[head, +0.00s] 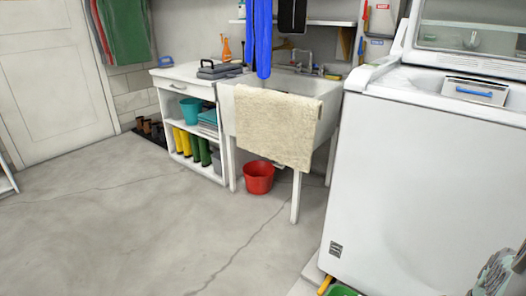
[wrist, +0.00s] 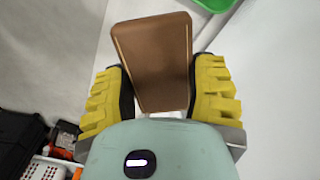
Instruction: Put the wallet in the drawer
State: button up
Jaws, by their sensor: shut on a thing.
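The wallet (wrist: 152,55) is a flat brown rectangle in the wrist view. My gripper (wrist: 163,78) has yellow ridged fingers on both sides of the wallet and is shut on it. The wallet is slightly tilted, with its far end sticking out beyond the fingertips. In the head view, a white drawer front (head: 181,88) is at the top of the white cabinet left of the sink. The drawer looks closed. The wallet and the fingers cannot be made out in the head view.
A white washer (head: 410,170) fills the right side. A sink (head: 330,92) with a draped beige towel (head: 275,125) stands between it and the cabinet (head: 218,140). A red bucket (head: 259,178) is below the sink. The floor in front of the cabinet is clear.

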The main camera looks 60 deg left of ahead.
jog(key=r+p, duration=0.1)
jog(key=r, duration=0.1)
jog(key=w+r+p, duration=0.1)
jog(key=r, duration=0.1)
jog(key=w+r+p, duration=0.1)
jog(key=r, duration=0.1)
jog(key=shift+r, duration=0.2)
jog(key=shift+w+r+n, duration=0.3)
jog(key=shift+w+r, duration=0.15)
jog(key=shift+r, duration=0.1)
jog(key=shift+w+r+p, duration=0.1)
jog(key=shift+r+p, duration=0.6)
jog(key=shift+r, duration=0.15)
jog(key=w+d+r+n+p, duration=0.1)
jog(key=w+r+n+p, duration=0.15)
jog(key=r+p, duration=1.35)
jog(key=w+r+n+p, duration=0.1)
jog(key=w+r+p, duration=0.4)
jog(key=r, duration=2.1)
jog(key=s+r+n+p, duration=0.1)
jog(key=r+p, duration=2.5)
jog(key=r, duration=0.5)
jog(key=s+d+r+n+p, duration=0.1)
jog(key=s+r+n+p, duration=0.1)
jog(key=r+p, duration=2.4)
notch_tip(320, 180, up, 7)
jog(key=shift+s+f, duration=0.2)
jog(key=shift+f, duration=0.1)
